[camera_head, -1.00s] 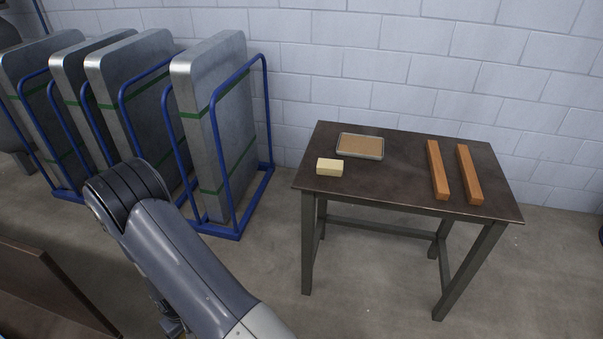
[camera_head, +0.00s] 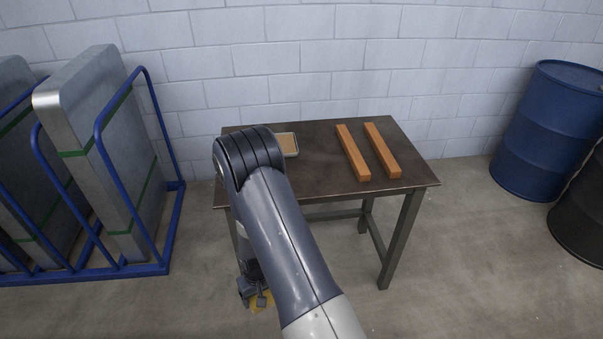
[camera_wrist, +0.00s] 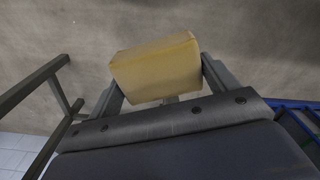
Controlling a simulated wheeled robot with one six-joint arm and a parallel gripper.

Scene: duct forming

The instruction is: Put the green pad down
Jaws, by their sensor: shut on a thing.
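My gripper (camera_wrist: 162,84) is shut on a yellow block-shaped pad (camera_wrist: 155,66), which sits tilted between the two fingers in the wrist view. No green pad shows in any view; the held one looks yellow. In the head view my gripper (camera_head: 252,287) hangs low in front of the table's left side, mostly behind my arm. A bit of the yellow pad (camera_head: 262,301) shows below it. The dark table (camera_head: 320,180) stands behind my arm.
A shallow tray (camera_head: 297,146) with a tan inside is partly hidden by my arm. Two orange-brown bars (camera_head: 353,153) lie right of it. Metal slabs stand in a blue rack (camera_head: 172,215) at left. A blue drum (camera_head: 550,130) and a dark drum (camera_head: 582,215) stand at right.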

